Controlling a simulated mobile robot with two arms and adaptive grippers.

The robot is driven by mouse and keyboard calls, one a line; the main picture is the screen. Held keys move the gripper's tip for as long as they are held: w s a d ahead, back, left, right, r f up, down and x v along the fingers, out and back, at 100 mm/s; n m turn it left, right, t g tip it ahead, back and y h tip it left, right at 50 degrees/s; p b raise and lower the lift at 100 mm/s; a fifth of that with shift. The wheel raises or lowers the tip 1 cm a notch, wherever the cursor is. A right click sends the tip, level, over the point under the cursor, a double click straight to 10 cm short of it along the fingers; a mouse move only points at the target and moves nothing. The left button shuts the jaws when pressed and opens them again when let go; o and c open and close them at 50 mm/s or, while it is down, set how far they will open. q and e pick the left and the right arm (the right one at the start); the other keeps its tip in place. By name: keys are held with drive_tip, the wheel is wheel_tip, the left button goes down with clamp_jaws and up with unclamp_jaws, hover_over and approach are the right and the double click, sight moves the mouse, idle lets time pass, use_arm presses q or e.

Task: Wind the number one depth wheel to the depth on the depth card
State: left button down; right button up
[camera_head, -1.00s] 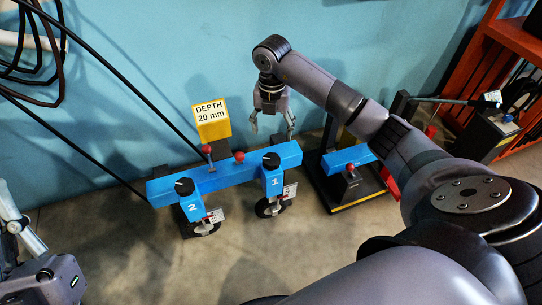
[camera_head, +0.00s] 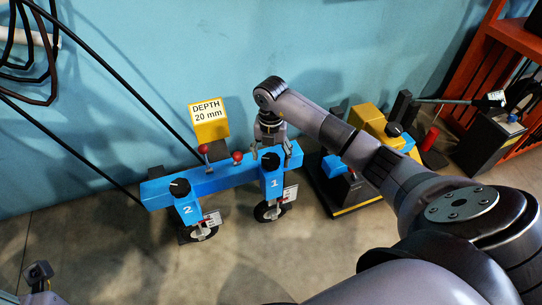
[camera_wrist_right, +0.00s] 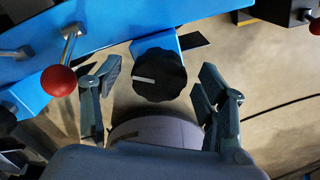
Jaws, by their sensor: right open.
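The number one depth wheel is a black knob (camera_head: 271,161) on the blue block marked 1 (camera_head: 273,183); in the right wrist view the knob (camera_wrist_right: 158,75) has a white pointer line aimed left. My right gripper (camera_head: 272,154) is open at this knob. In the right wrist view its fingers (camera_wrist_right: 160,95) stand apart on either side of the knob, with gaps on both sides. The depth card (camera_head: 209,113), on a yellow block, reads DEPTH 20 mm. A small white scale plate (camera_head: 290,194) hangs beside unit 1; its marks are too small to read.
The blue beam (camera_head: 222,178) carries two red-ball levers; one red ball (camera_wrist_right: 58,80) is close to my left-side finger in the wrist view. A second black knob (camera_head: 179,187) sits on unit 2. A yellow and blue machine (camera_head: 369,121) stands to the right.

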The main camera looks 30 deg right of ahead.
drive_tip(key=shift+c, duration=0.2)
drive_tip(key=c, duration=1.1)
